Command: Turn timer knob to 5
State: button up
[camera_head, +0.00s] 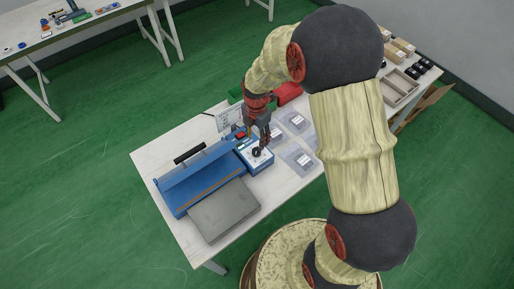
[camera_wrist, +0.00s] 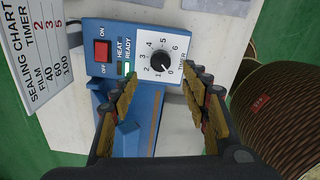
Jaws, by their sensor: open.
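The black timer knob (camera_wrist: 159,64) sits on a white dial face (camera_wrist: 172,46) numbered 0 to 6, on the blue control box of the sealer. Its white pointer mark appears to be near the 0, though it is small. In the head view the knob (camera_head: 257,152) shows as a dark spot on the box top. My gripper (camera_wrist: 165,95) is open and empty in the wrist view, its two fingers apart below and to either side of the knob, not visibly touching it. In the head view my gripper (camera_head: 262,138) is just above the knob and hides part of the box.
A red switch (camera_wrist: 102,51) and HEAT and READY labels are beside the dial. A sealing chart sign (camera_wrist: 36,40) stands at the left. The blue sealer body (camera_head: 195,178) and a grey plate (camera_head: 224,209) lie left of the box. Clear packets (camera_head: 298,159) lie to its right.

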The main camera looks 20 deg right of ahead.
aim_at(256, 150)
jog(key=shift+f+b, duration=0.55)
jog(key=shift+f, duration=3.3)
jog(key=shift+c, duration=1.3)
jog(key=c, duration=0.8)
jog(key=shift+c, duration=0.4)
